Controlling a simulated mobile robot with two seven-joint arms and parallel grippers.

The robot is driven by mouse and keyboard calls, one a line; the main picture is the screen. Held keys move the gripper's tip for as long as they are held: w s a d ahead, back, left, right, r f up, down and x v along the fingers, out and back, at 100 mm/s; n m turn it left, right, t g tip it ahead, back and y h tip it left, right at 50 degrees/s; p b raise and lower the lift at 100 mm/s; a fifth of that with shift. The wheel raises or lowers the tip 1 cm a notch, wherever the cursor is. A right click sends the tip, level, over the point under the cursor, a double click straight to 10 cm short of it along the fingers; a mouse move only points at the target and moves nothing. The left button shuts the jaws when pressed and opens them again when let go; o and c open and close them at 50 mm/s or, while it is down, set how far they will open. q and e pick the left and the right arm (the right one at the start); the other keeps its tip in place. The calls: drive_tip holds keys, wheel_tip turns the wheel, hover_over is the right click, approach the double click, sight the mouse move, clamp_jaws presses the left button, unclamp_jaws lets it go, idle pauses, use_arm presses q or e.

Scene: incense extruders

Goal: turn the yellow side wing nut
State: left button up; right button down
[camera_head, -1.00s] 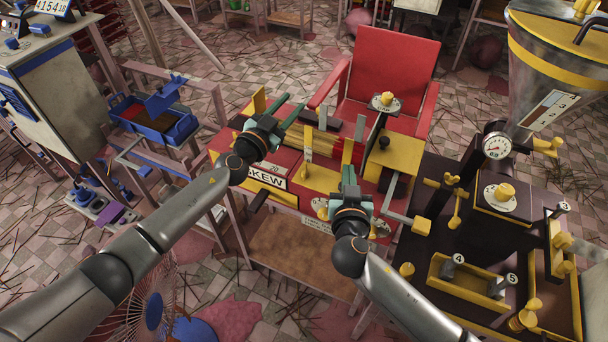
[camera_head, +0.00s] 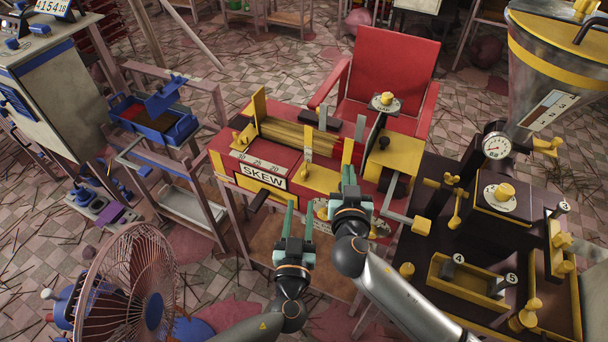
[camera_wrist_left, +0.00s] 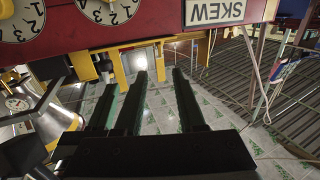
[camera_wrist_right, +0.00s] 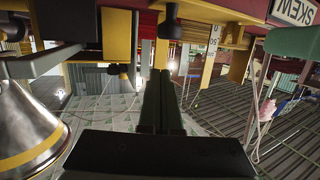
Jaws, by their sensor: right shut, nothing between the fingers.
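Several yellow knobs and wing-shaped nuts sit on the dark machine at the right in the head view. One yellow wing nut (camera_head: 453,180) is on its left side; another (camera_head: 547,147) is beside the hopper. I cannot tell which is the side wing nut. My right gripper (camera_head: 350,185) is shut and empty at the front of the red machine, left of the dark machine. Its fingers lie together in the right wrist view (camera_wrist_right: 161,100). My left gripper (camera_head: 299,226) is open and empty, low in front of the red machine; its spread fingers show in the left wrist view (camera_wrist_left: 160,95).
The red machine (camera_head: 225,160) with the SKEW label (camera_head: 263,177) stands ahead, with a red chair (camera_head: 393,70) behind. A yellow block on a rod (camera_head: 421,225) juts between it and the dark machine (camera_head: 430,275). A fan (camera_head: 125,290) stands at lower left.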

sight(304, 176)
use_arm(q)
drive_tip(key=w, duration=1)
drive_tip(key=shift+w, duration=0.15)
clamp_jaws()
